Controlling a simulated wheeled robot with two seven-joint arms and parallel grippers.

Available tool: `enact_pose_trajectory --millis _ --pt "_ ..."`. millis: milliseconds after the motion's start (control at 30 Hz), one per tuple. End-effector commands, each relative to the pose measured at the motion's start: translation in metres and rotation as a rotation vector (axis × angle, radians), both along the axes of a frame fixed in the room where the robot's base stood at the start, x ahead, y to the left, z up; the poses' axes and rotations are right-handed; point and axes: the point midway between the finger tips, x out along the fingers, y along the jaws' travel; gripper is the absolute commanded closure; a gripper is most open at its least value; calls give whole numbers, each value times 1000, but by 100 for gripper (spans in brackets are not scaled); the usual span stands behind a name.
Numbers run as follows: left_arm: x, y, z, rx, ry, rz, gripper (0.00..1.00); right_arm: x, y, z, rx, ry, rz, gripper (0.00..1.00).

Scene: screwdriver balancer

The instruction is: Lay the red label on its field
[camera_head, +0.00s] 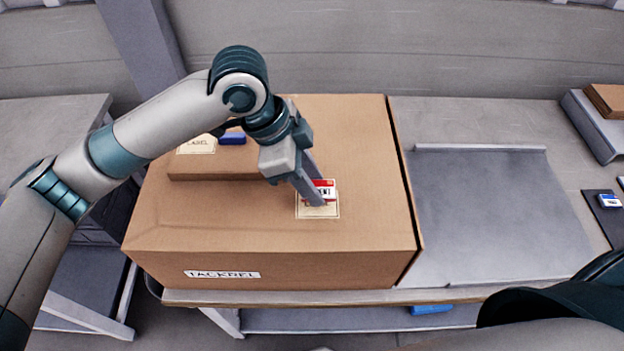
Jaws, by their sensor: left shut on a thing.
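The red label (325,187) is a small red and white piece in the jaws of my left gripper (318,198). The gripper points down and is shut on it. The label is over a pale printed field (303,213) on top of the large cardboard box (365,230). The fingers hide part of both, and I cannot tell whether the label touches the field. A dark arm part of mine shows at the lower right, but the right gripper itself is not in view.
A smaller raised cardboard piece (215,172) lies on the box, with a pale "LABEL" field (196,146) and a blue item (232,138). Right of the box is a bare grey plate (490,210). A blue and white item (609,201) lies on a dark mat at the far right.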

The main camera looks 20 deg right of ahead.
Motion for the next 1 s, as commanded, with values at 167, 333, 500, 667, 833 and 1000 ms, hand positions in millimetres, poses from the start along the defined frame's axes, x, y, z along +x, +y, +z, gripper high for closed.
enact_pose_trajectory --millis 167,333,500,667,833,1000 --pt "0 0 -1 0 0 0 95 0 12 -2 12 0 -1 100" --pt "0 0 -1 0 0 0 95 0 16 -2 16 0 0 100" --pt "0 0 -1 0 0 0 95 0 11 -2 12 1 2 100" --pt "0 0 -1 0 0 0 95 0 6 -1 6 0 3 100" --pt "0 0 -1 0 0 0 95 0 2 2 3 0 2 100" --pt "0 1 -1 0 0 1 95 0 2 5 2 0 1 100"
